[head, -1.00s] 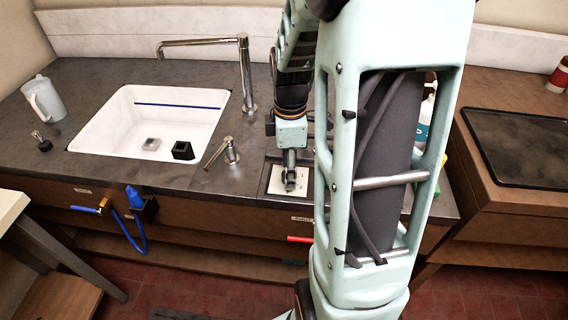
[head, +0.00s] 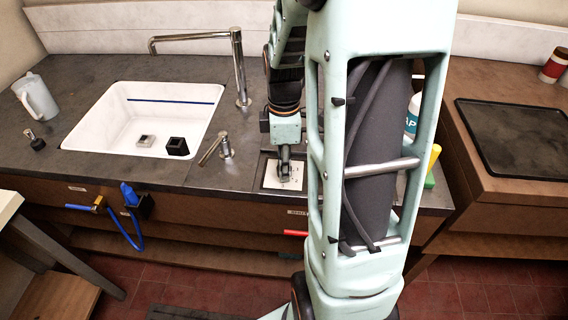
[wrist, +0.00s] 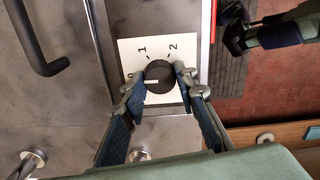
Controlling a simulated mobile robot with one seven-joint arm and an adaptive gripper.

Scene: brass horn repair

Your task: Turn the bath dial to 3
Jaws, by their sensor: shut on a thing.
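The pointer lies toward the left of the picture, away from both numerals. No 3 is readable; part of the plate is hidden by my fingers. My gripper (wrist: 159,79) is shut on the knob, one finger at each side. In the head view my gripper (head: 285,169) reaches down onto the white plate (head: 270,183), and hides the knob.
Left of the dial are a metal tap lever (head: 225,149) and a white sink (head: 100,137) with two small blocks. A tall faucet (head: 239,70) stands behind. A red handle (head: 295,233) is on the front below. A soap bottle (head: 413,115) is partly behind my arm.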

